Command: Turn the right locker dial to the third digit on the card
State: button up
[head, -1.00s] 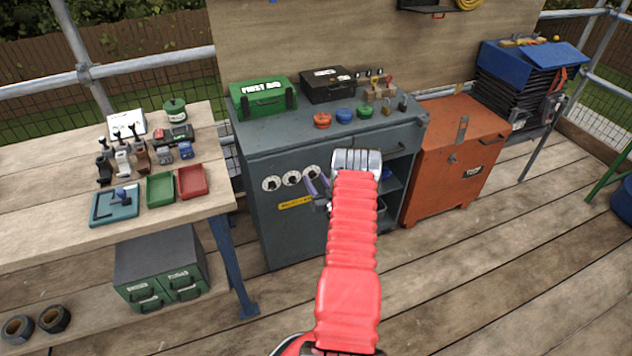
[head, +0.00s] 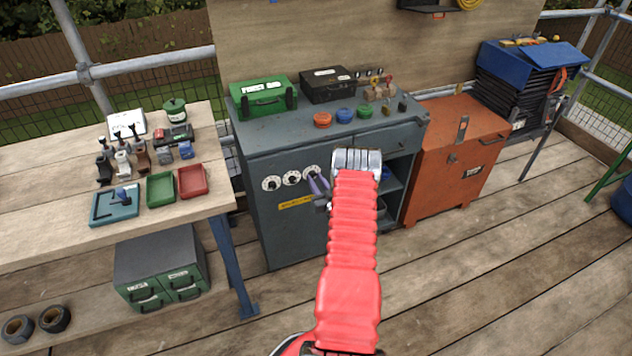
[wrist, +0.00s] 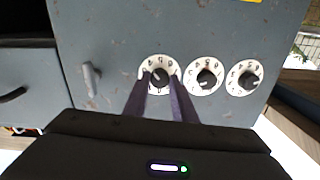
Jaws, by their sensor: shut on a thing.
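Three white dials with black knobs sit in a row on the grey locker (head: 280,232). The right dial (head: 313,171) is partly covered by my gripper's purple fingers (head: 319,186) in the head view. In the wrist view, where the locker appears upside down, the right dial (wrist: 158,62) is leftmost. My gripper (wrist: 160,82) is shut on its black knob. The middle dial (wrist: 204,75) and left dial (wrist: 244,78) stand free beside it. The dial digits are too small to read surely. I cannot make out a card with readable digits.
A yellow label (head: 296,203) lies below the dials. A small handle (wrist: 91,80) projects close beside the right dial. An open shelf bay (head: 392,190) is at the locker's right. A wooden workbench (head: 60,225) stands left and an orange chest (head: 450,180) right.

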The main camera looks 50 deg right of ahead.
jog(key=n, duration=0.6)
dwell(0.3)
jog(key=shift+n, duration=0.3)
jog(key=o, duration=1)
jog(key=shift+o, duration=0.2)
jog(key=v, duration=1.3)
jog(key=shift+s+a+r, duration=0.2)
jog(key=shift+s+a, duration=0.05)
jog(key=shift+s, duration=0.05)
jog(key=shift+f, duration=0.15)
